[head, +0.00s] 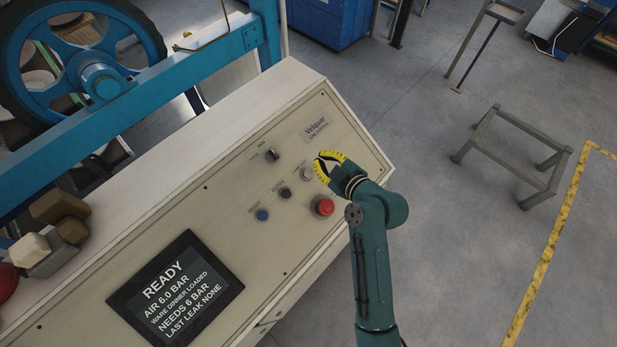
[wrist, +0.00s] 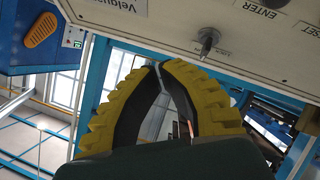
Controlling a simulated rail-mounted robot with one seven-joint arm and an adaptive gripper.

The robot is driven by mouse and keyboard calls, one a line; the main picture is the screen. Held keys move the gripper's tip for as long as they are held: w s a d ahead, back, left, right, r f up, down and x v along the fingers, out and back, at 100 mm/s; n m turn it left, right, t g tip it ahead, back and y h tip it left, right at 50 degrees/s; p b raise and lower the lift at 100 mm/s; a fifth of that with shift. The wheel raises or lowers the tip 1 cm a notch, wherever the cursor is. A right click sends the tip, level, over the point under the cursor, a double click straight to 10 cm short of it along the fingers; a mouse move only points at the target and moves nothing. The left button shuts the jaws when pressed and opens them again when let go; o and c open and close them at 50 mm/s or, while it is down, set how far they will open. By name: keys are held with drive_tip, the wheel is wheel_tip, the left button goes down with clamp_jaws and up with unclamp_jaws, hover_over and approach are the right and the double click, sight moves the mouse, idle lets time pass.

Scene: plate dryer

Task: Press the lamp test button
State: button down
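A pale grey button (head: 306,173) sits on the sloping cream control panel (head: 215,200), in a row with a black button (head: 285,192) and a blue button (head: 262,215). Its small label looks like lamp test but is hard to read. My gripper (head: 319,163) is just right of the pale button in the head view, over the panel; contact cannot be told. In the wrist view, my gripper's yellow fingers (wrist: 156,66) meet at the tips, with nothing held between them. The pale button is not seen in the wrist view.
A red mushroom button (head: 323,206) is close below my gripper. A selector knob (head: 271,155) is up-left and shows in the wrist view (wrist: 208,37). A screen (head: 175,290) reads READY.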

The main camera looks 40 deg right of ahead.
sight(307, 174)
drive_tip(key=shift+s+d+f, duration=0.15)
drive_tip(key=shift+f, duration=0.25)
drive_tip(key=shift+s+d+f, duration=0.1)
drive_tip(key=shift+s+f, duration=0.05)
drive_tip(key=shift+f, duration=0.2)
drive_tip(key=w+f+b, duration=0.1)
drive_tip(key=f+b, duration=0.1)
drive_tip(key=w+f+b, duration=0.1)
drive_tip(key=f+b, duration=0.1)
drive_tip(key=w+f+b, duration=0.1)
drive_tip(key=f+b, duration=0.1)
drive_tip(key=shift+w+a+f, duration=0.15)
drive_tip(key=shift+w+f, duration=0.2)
drive_tip(key=shift+f, duration=0.05)
drive_tip(key=shift+w+f+b, duration=0.4)
drive_tip(key=shift+b, duration=0.1)
idle(0.4)
drive_tip(key=shift+w+f+b, duration=0.25)
drive_tip(key=shift+f+b, duration=0.1)
drive_tip(key=shift+b, duration=0.25)
